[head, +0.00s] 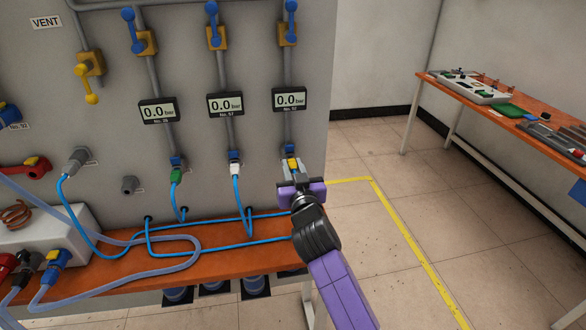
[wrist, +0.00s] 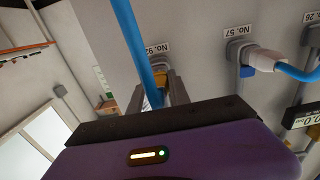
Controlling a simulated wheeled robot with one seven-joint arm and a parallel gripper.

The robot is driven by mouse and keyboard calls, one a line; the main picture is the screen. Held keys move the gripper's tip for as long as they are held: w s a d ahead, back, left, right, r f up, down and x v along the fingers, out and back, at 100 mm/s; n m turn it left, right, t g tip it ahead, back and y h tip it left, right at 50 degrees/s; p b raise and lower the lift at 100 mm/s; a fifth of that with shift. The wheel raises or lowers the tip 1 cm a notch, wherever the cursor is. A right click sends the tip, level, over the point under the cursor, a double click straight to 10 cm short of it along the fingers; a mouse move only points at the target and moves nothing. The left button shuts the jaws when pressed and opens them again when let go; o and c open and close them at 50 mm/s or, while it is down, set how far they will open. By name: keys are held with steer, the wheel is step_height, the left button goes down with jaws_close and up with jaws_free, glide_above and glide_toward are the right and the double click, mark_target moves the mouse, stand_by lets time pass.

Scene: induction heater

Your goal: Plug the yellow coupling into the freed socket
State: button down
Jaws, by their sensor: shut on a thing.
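The yellow coupling (head: 292,163) is between the fingers of my gripper (head: 292,172), below the right-hand gauge on the panel. In the wrist view a bit of yellow (wrist: 158,97) shows between the fingers, with a blue hose (wrist: 132,40) running past them. My gripper is shut on the coupling. The blue-topped socket (head: 291,149) is right at the coupling's upper end, by the label No. 92 (wrist: 157,48). The fingers hide the joint, so I cannot tell whether the coupling is seated or only lined up.
To the left, a white coupling (head: 235,169) and a green coupling (head: 176,174) sit in neighbouring sockets with blue hoses. An orange shelf (head: 190,262) with loose hoses runs below. Open floor lies to the right, before an orange workbench (head: 480,98).

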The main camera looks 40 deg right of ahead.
steer(key=shift+w+d, duration=0.2)
steer(key=c, duration=1.1)
jaws_free()
steer(key=shift+c, duration=0.2)
steer(key=b+v, duration=0.2)
steer(key=v, duration=0.5)
steer(key=shift+s+a, duration=0.25)
steer(key=shift+s, duration=0.05)
